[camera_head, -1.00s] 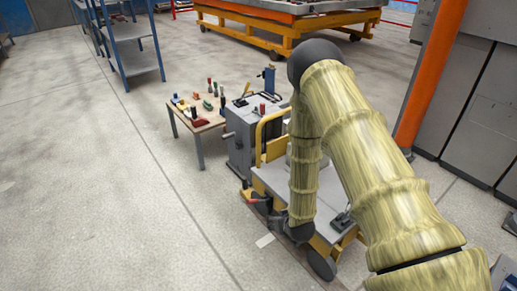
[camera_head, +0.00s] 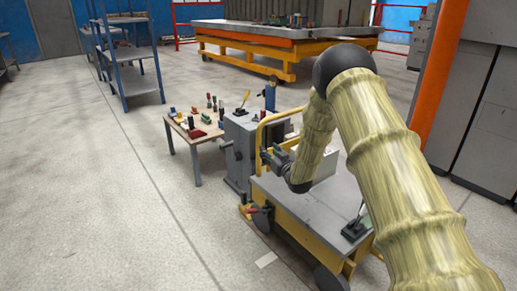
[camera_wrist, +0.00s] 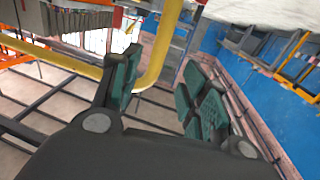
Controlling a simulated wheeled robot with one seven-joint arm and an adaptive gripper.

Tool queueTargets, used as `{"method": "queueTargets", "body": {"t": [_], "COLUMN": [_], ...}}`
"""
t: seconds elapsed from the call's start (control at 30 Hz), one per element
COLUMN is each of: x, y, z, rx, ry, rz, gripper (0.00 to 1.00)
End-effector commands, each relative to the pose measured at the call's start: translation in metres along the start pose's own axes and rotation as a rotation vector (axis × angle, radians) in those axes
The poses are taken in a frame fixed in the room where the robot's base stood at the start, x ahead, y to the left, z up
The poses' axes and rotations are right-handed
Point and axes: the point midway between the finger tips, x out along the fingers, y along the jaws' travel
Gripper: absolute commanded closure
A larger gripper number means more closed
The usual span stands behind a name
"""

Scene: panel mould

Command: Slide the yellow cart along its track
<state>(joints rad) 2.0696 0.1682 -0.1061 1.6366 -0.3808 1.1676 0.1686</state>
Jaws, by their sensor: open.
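The yellow cart (camera_head: 293,228) stands on the floor at lower centre in the head view, with a grey deck. Its yellow tube handle (camera_head: 262,124) rises at the far end, and a bent yellow tube, apparently this handle, shows in the wrist view (camera_wrist: 166,45). My gripper (camera_head: 273,158) is at the handle's left upright, above the deck. In the wrist view my gripper (camera_wrist: 162,92) is open, with green-padded fingers. The tube's bend shows between the fingers in the picture; I cannot tell whether they touch it. My arm hides part of the deck. The track is hard to make out.
A grey machine block (camera_head: 240,150) stands right behind the cart's handle end. A small table (camera_head: 203,132) with tools is left of it. An orange post (camera_head: 440,75) and grey cabinets (camera_head: 485,120) are on the right. The floor at left is clear.

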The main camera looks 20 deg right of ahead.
Motion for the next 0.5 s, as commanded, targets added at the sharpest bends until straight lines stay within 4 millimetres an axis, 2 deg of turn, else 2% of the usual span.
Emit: {"method": "queueTargets", "body": {"t": [0.27,0.5], "x": [0.022,0.061], "y": [0.001,0.001], "z": [-0.001,-0.001], "rx": [-0.004,-0.004], "ry": [0.012,0.012], "rz": [-0.003,-0.003], "gripper": [0.56,0.56]}}
